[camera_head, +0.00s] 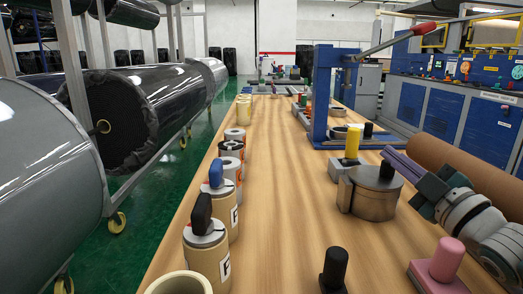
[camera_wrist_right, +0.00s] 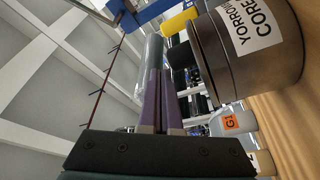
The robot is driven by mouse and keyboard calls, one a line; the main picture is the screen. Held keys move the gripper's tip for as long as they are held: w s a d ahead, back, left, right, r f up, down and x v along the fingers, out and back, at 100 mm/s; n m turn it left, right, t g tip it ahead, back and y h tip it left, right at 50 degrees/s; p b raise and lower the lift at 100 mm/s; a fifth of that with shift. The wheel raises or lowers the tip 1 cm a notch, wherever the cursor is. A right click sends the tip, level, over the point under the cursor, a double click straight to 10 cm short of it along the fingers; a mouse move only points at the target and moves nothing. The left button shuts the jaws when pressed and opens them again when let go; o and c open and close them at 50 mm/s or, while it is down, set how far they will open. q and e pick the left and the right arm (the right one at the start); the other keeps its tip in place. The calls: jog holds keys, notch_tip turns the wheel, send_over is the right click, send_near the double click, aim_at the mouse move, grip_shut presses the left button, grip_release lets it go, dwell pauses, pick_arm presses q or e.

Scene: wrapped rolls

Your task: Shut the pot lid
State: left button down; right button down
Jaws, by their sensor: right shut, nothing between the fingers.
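The pot (camera_head: 372,205) is a squat brown-grey metal cylinder on the right half of the wooden table. Its flat grey lid (camera_head: 370,179) lies over the top, with a black knob standing on it; I cannot tell whether it is fully seated. In the right wrist view the pot (camera_wrist_right: 275,75) fills the upper right, tilted, with a white printed label. My right gripper (camera_head: 386,153) reaches in from the right, its purple fingers together and empty, close to the knob; I cannot tell if they touch it. My left gripper is not in view.
Tan canisters with black and blue handles (camera_head: 210,240) line the table's left side. A yellow-topped block (camera_head: 352,143) and blue lever press (camera_head: 322,95) stand behind the pot. A black peg (camera_head: 334,268) and pink block (camera_head: 446,262) are in front. The table's middle (camera_head: 285,190) is clear.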

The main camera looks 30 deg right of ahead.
jog(key=shift+s+d+f+m+b, duration=0.1)
jog(key=shift+f+m+b, duration=0.2)
jog(key=shift+m, duration=0.2)
jog(key=shift+s+d+f+m+b, duration=0.1)
jog(key=shift+f+m+b, duration=0.15)
jog(key=shift+m, duration=0.25)
jog(key=shift+f+h, duration=0.1)
jog(key=shift+h, duration=0.3)
